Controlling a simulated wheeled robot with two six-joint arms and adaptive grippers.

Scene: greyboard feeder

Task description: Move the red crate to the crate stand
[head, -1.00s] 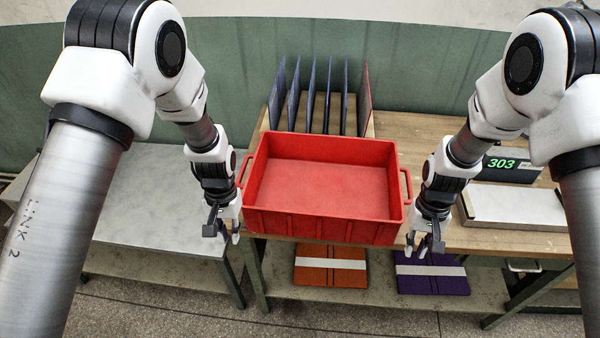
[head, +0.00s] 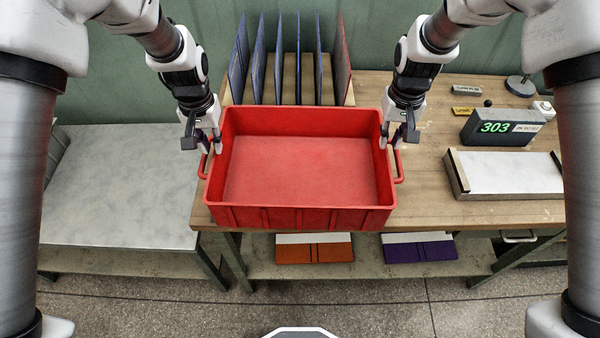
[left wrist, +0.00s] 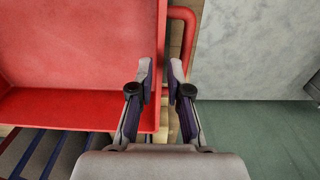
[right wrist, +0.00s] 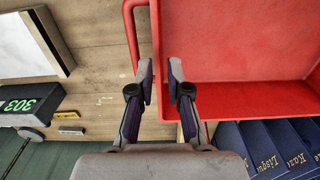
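The red crate (head: 300,217) is open, empty and level on the wooden bench, near its front edge. My left gripper (head: 207,143) is at the crate's left wall, by the left handle (head: 204,166). In the left wrist view its fingers (left wrist: 161,85) are apart, with the wall's rim between them. My right gripper (head: 393,140) is likewise at the right wall, by the right handle (head: 398,166). Its fingers (right wrist: 160,85) are apart around the rim. Contact cannot be told. A low grey-topped stand (head: 120,190) is at the left, its top bare; it looks like the crate stand.
Upright dark boards in a rack (head: 290,65) stand just behind the crate. A 303 display (head: 500,128) and a white-topped tray (head: 508,175) are on the wooden bench (head: 430,200) at the right. Orange (head: 313,253) and purple (head: 418,251) packs lie on the lower shelf.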

